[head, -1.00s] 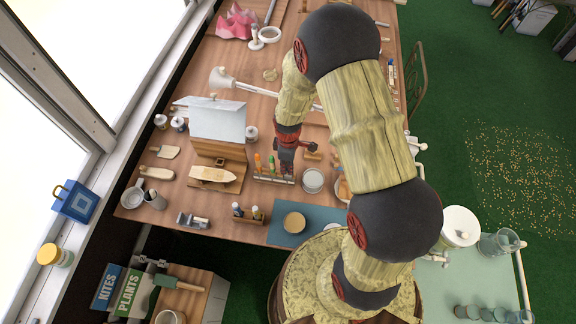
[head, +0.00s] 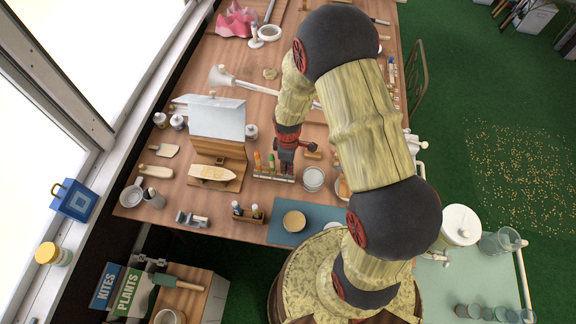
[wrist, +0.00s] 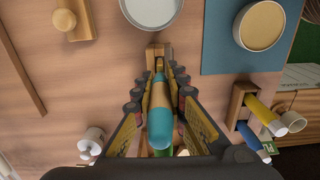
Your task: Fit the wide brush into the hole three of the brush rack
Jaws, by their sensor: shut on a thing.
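My gripper (wrist: 159,95) is shut on the wide brush (wrist: 160,128), which has a teal end towards the wrist camera and a tan band. The brush stands roughly along the gripper's line, between the two fingers. In the head view my gripper (head: 287,160) is over the right end of the brush rack (head: 264,177). The rack's wooden end (wrist: 156,52) shows just beyond the fingertips in the wrist view. Brushes with orange and green handles stand in the rack to the left. The brush's lower end and the holes are hidden, so I cannot tell whether it is in a hole.
A round white jar (head: 313,179) stands close to the right of the rack. A wooden holder with tubes (head: 247,212) and a blue mat (head: 282,236) with a round tan disc lie nearer. A wooden board (head: 214,178) with a pale boat-shaped piece is to the left.

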